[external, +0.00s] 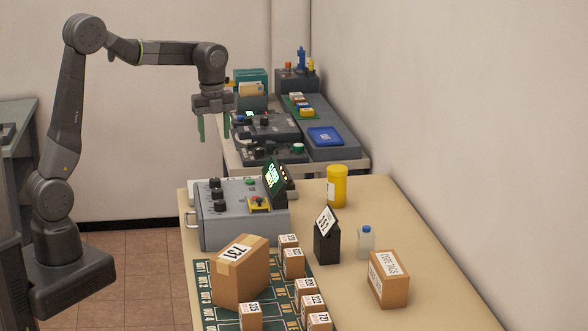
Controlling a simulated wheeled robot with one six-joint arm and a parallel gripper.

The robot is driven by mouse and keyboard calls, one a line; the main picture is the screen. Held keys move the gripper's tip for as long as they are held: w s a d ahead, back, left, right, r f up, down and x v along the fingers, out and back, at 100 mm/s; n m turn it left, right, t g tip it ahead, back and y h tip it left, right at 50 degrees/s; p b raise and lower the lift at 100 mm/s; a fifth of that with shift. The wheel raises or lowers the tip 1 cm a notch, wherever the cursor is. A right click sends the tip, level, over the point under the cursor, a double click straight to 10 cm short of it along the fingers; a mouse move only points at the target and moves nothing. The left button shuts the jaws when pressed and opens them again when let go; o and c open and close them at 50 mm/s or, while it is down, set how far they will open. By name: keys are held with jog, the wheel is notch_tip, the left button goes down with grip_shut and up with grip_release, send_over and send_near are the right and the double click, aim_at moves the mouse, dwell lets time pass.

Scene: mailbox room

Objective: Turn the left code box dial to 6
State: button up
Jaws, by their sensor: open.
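A grey control box (230,232) stands at the near table's far left end, with several black dials (217,194) in a column on its sloped top. Which of them is the left dial, and what number any dial points to, is too small to tell. My gripper (214,138) hangs pointing down, open and empty, with its two green fingers apart. It is above and behind the grey box in the picture, clear of the dials, and appears near the left edge of the back table.
Numbered cartons (240,272) crowd a green mat in front. A yellow jar (337,186) stands behind. The back table (350,165) holds dark consoles (266,126).

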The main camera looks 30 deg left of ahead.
aim_at(215, 179)
jog(key=shift+m, duration=0.9)
jog(key=f, duration=1.3)
jog(key=shift+a+f+p, duration=0.3)
jog(key=shift+p, duration=0.1)
jog(key=c, duration=1)
